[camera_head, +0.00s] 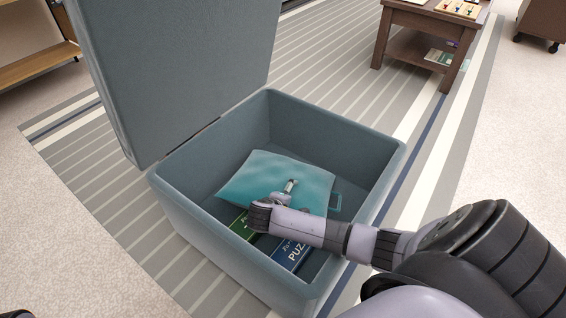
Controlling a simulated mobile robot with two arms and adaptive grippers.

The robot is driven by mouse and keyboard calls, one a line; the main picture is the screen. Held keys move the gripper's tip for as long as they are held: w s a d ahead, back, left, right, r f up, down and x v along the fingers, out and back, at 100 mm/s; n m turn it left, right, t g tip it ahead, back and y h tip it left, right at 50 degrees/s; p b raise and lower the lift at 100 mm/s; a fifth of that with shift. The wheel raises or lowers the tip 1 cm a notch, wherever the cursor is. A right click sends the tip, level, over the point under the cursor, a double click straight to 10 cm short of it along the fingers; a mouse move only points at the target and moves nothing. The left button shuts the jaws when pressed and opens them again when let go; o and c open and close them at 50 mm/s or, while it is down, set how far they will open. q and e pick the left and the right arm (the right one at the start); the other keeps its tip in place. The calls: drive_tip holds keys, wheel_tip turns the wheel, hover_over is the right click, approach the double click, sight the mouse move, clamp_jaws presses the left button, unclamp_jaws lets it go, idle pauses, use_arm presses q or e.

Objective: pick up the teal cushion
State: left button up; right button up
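The teal cushion (262,172) lies inside an open grey-blue storage box (190,204), on top of flat boxes at its bottom. My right arm reaches in from the right over the front wall. My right gripper (291,185) is at the cushion's middle, over or against its upper face. The fingers are small and partly hidden by my wrist, so I cannot tell if they grip the fabric.
The box's lid (175,70) stands open at the back left. A green box (241,228) and a blue puzzle box (289,252) lie beneath the cushion. A wooden table (432,22) stands at the back right. Striped rug surrounds the storage box.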

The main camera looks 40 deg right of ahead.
drive_tip(key=shift+r, duration=0.1)
drive_tip(key=c, duration=1.8)
